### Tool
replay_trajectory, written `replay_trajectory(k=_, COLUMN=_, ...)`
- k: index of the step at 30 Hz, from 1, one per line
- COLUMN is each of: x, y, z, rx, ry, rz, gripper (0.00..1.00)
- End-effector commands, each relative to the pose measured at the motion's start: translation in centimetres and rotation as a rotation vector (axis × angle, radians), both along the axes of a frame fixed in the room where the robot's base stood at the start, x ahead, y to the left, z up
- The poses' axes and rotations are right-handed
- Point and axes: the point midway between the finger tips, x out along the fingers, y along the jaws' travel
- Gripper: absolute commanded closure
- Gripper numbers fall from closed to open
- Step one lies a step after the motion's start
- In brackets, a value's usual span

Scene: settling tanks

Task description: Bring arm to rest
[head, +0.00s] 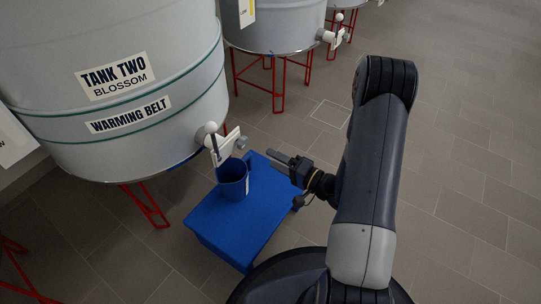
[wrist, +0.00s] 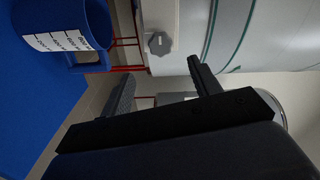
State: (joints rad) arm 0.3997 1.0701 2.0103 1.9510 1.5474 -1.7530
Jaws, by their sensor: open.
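My arm reaches forward from the lower right in the head view. My gripper (head: 283,161) is at its end, just right of a blue jug and above the right side of a blue stand. In the wrist view my gripper (wrist: 158,80) has its two fingers apart with nothing between them. The blue jug (head: 232,180) stands upright on the blue stand (head: 213,226), below the tank's tap. The jug (wrist: 88,14) also shows at the upper left of the wrist view, with a white printed label, apart from the fingers.
The tank marked TANK TWO BLOSSOM (head: 160,75) stands on red legs at the left, with a grey tap knob (wrist: 159,43) near my fingers. A second tank (head: 275,25) stands behind. Tiled floor (head: 460,170) at the right is clear.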

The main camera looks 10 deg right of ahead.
Motion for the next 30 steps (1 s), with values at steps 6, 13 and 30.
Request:
replay_trajectory(k=6, x=-0.1, y=-0.1, z=0.0, rx=0.000, ry=0.000, rz=0.000, gripper=0.41)
replay_trajectory(k=13, x=0.3, y=0.3, z=-0.1, rx=-0.001, ry=-0.001, rz=0.001, gripper=0.41)
replay_trajectory(k=30, x=6.1, y=6.3, z=-0.2, rx=-0.001, ry=-0.003, rz=0.003, gripper=0.41)
